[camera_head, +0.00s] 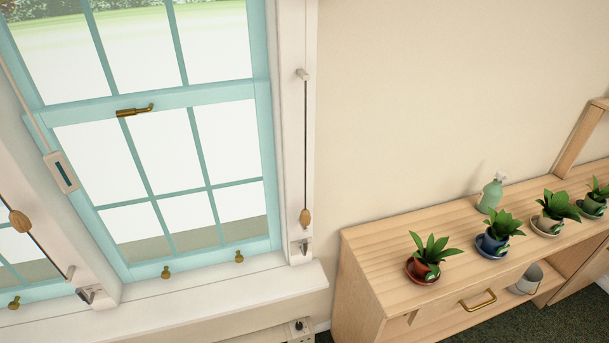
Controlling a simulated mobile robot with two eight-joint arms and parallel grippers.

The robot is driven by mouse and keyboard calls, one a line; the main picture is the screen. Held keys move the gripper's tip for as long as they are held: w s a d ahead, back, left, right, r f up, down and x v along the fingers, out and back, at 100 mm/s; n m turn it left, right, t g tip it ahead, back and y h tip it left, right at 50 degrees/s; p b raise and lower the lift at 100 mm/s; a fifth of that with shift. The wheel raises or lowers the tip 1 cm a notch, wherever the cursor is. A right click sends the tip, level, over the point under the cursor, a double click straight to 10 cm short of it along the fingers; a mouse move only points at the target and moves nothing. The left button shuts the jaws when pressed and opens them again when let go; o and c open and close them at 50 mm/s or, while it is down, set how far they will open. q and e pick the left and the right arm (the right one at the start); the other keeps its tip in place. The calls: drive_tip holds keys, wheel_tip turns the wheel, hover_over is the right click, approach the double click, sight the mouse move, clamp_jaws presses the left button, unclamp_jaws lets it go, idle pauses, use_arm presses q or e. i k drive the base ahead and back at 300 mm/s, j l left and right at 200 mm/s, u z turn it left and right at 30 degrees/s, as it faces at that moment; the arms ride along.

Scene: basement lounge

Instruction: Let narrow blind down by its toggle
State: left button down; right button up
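No blind fabric is in view; the panes of the teal window (160,150) are uncovered. A wooden toggle (305,217) hangs at the lower end of a dark cord on the white right window post, below a small peg (302,74). A second wooden toggle (19,221) sits on a slanting dark cord at the left edge. A small metal fitting (303,246) is under the right toggle, and another (86,294) is at the foot of the left post. I cannot tell which toggle belongs to the narrow blind. Neither of my grippers is in view.
A pale pendant with a dark slot (61,172) hangs on a cord before the window. The white sill (230,285) juts out below. At right, a wooden cabinet (365,250) carries several potted plants and a green bottle (491,194). The wall between (410,90) is bare.

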sight(306, 217)
drive_tip(key=l+u, duration=1)
